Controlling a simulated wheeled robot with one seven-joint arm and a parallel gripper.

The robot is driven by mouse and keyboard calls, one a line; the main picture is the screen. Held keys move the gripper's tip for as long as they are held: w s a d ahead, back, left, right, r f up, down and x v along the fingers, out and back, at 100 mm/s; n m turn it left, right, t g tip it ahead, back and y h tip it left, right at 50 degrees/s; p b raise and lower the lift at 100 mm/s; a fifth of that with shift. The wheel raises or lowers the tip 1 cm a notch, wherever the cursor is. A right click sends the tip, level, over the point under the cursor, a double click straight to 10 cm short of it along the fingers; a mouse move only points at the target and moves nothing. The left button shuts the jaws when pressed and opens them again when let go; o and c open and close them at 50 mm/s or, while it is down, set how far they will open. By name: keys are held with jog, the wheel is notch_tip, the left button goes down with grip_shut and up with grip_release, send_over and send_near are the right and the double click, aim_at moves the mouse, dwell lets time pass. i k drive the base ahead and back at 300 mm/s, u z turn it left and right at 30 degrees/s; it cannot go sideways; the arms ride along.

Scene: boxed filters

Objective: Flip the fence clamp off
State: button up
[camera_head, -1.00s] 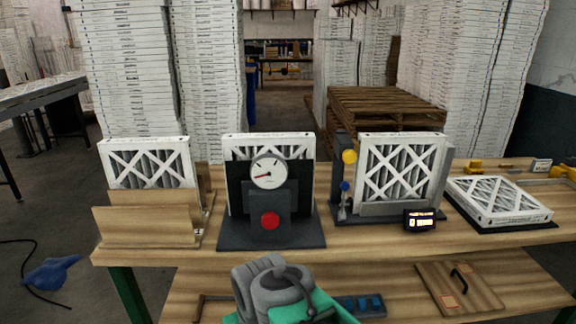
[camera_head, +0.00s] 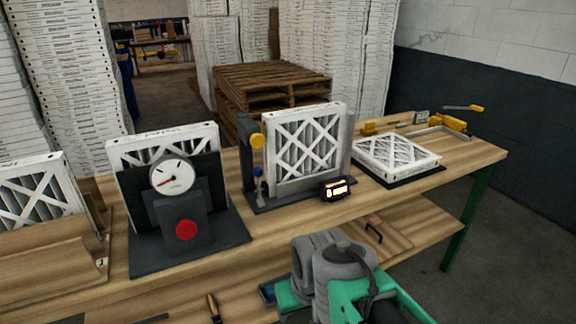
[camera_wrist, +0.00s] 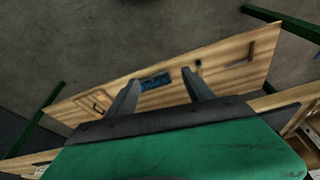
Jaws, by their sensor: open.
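A yellow toggle clamp (camera_head: 452,122) is at the far right end of the bench, beside a low metal fence (camera_head: 436,135). In the head view my arm's grey and green links are in front of the bench, well short of the clamp; the fingertips cannot be made out there.
A boxed filter (camera_head: 396,155) lies flat on a dark pad left of the clamp. Another filter (camera_head: 305,146) stands in a fixture with a small lit display (camera_head: 336,188). A gauge stand (camera_head: 173,176) with a red button is farther left. Floor right of the bench is clear.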

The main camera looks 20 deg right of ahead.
aim_at(258, 172)
jog(key=u, duration=2.55)
jog(key=k, duration=0.85)
jog(key=z, duration=1.1)
jog(key=i, duration=0.5)
